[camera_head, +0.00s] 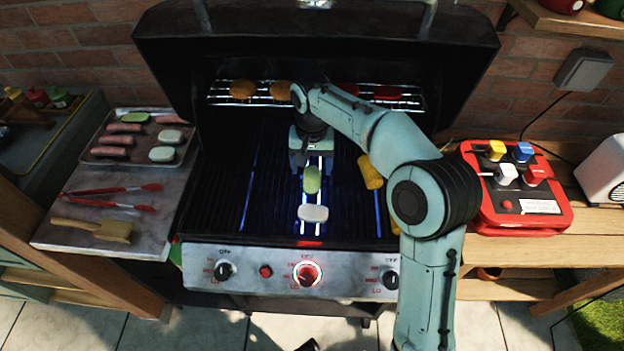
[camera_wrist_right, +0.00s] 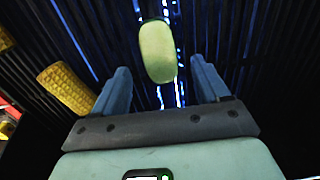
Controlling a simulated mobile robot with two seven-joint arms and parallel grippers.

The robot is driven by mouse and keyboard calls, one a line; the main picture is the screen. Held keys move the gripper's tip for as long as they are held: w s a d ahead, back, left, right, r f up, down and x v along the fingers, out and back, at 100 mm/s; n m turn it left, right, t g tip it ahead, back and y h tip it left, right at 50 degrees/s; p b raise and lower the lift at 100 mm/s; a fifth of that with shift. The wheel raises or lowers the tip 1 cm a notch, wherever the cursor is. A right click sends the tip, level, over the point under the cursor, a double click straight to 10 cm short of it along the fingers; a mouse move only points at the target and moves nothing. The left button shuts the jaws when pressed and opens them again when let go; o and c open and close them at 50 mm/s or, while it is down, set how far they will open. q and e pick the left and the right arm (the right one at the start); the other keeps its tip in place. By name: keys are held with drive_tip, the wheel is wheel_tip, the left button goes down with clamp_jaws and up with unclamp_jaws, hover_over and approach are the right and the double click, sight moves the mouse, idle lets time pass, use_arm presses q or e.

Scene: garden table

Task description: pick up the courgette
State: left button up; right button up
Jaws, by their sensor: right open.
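The courgette, a pale green rounded piece (camera_head: 312,179), lies on the grill grate (camera_head: 225,205) near its middle. In the right wrist view the courgette (camera_wrist_right: 157,52) shows just beyond and between the fingertips. My right gripper (camera_head: 311,165) is over the grate, just behind the courgette, with its jaws open and empty. In the wrist view its two blue fingers (camera_wrist_right: 160,78) stand apart. I cannot tell whether they touch the courgette. A similar green piece (camera_head: 135,117) lies on the tray at left. My left gripper is not in view.
A white piece (camera_head: 313,213) lies in front of the courgette. A yellow corn cob (camera_head: 370,172) lies to its right, near my arm. The raised lid (camera_head: 315,25) and upper rack (camera_head: 310,97) stand behind. The tray (camera_head: 113,164), tongs (camera_head: 110,190) and brush (camera_head: 95,229) are at left.

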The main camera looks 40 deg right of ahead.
sight(312, 177)
wheel_tip(312, 177, down, 4)
drive_tip(key=shift+d+r, duration=0.1)
drive_tip(key=c, duration=1.2)
drive_tip(key=shift+c, duration=0.2)
drive_tip(key=shift+r, duration=0.45)
wheel_tip(312, 177, up, 3)
drive_tip(key=s+a, duration=0.4)
drive_tip(key=s+a+b, duration=0.1)
drive_tip(key=s+a, duration=0.2)
drive_tip(key=s, duration=0.2)
drive_tip(key=s+a+b, duration=0.1)
drive_tip(key=s+a, duration=0.3)
drive_tip(key=shift+s+a+f, duration=0.2)
drive_tip(key=shift+s+a, duration=0.15)
